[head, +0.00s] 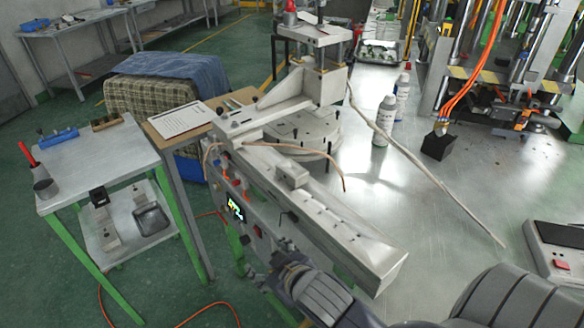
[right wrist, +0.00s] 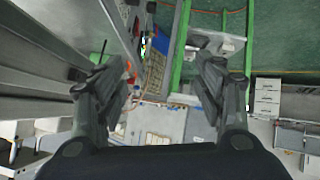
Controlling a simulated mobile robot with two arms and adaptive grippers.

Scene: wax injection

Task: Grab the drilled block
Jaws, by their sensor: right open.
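A small brown block (head: 105,122) with dark spots or pegs along its top lies at the back of the left side table (head: 85,165). It looks most like the drilled block, but it is too small to be sure. In the head view my right gripper (head: 283,268) is low in the middle, in front of the long grey machine and well apart from the brown block. In the right wrist view its two fingers (right wrist: 165,80) stand wide apart with nothing held between them. I cannot pick out the block in that view. My left gripper is not in view.
A blue tool holder (head: 58,137) and a grey cup (head: 45,187) share the side table. White bottles (head: 384,122) and a black block (head: 438,145) stand on the metal table.

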